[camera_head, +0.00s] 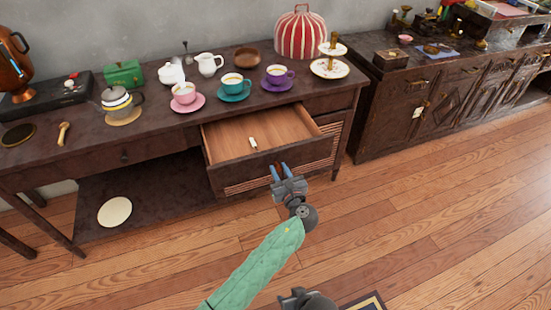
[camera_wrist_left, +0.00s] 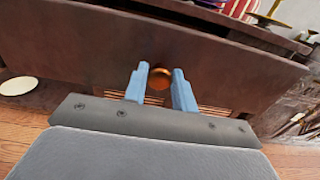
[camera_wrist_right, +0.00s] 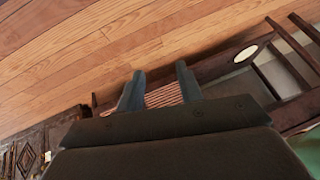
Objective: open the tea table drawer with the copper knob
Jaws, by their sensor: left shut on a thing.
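The tea table drawer (camera_head: 230,136) is pulled well out from the dark wood tea table (camera_head: 155,141). Its light wood inside shows a small pale object (camera_head: 253,144) lying on the bottom. My left gripper (camera_head: 279,170) is at the drawer front, shut on the copper knob (camera_wrist_left: 160,77). In the left wrist view the round knob sits between the two blue fingertips (camera_wrist_left: 158,86). My right gripper (camera_head: 303,296) is low at the bottom edge of the head view. In the right wrist view its fingers (camera_wrist_right: 158,92) are apart with nothing held, over the floor.
On the tabletop stand several cups, including a teal cup (camera_head: 236,84) and a purple cup (camera_head: 277,76), plus a glass teapot (camera_head: 116,101). A round pale disc (camera_head: 115,211) lies on the lower shelf. A dark cabinet (camera_head: 440,100) is at right. Wooden floor in front is open.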

